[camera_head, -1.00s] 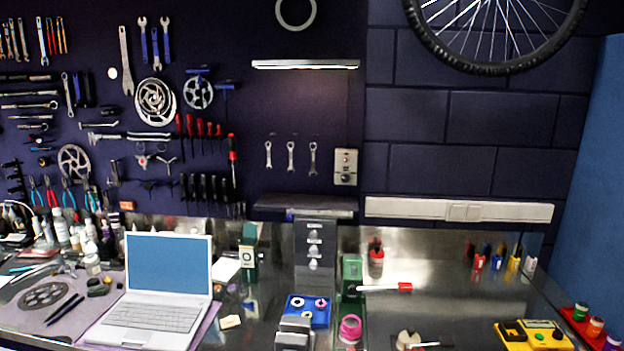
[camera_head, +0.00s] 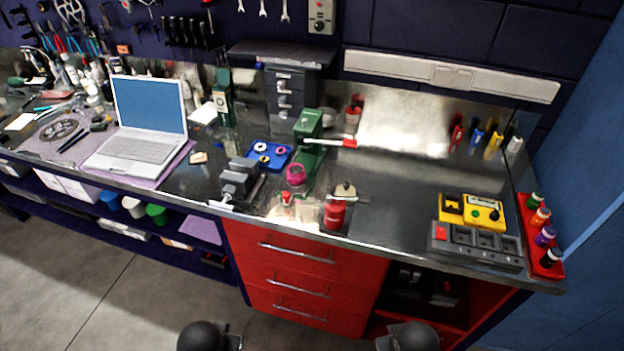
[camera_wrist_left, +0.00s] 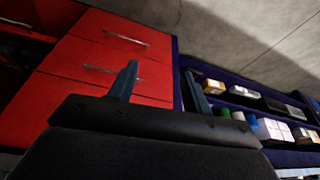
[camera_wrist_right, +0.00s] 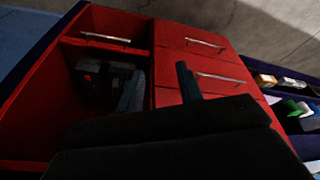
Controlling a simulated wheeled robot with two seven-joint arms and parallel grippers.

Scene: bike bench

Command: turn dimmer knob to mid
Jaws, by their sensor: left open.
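A small metal control plate (camera_head: 321,16) is on the dark wall at the top of the head view, cut by the frame's upper edge. It has a red spot and a dark round knob (camera_head: 318,27) low on it. The knob's setting is too small to read. My left gripper (camera_wrist_left: 160,75) is open and empty in the left wrist view, with the red drawers beyond it. My right gripper (camera_wrist_right: 160,72) is open and empty in the right wrist view, facing the red cabinet. Both grippers are far from the plate.
The metal bench (camera_head: 400,200) stands between me and the wall. On it are a laptop (camera_head: 140,130), a vise (camera_head: 238,182), a green tool (camera_head: 308,125), a yellow device (camera_head: 470,211) and a red bottle tray (camera_head: 538,240). Red drawers (camera_head: 300,270) are below. The floor in front is clear.

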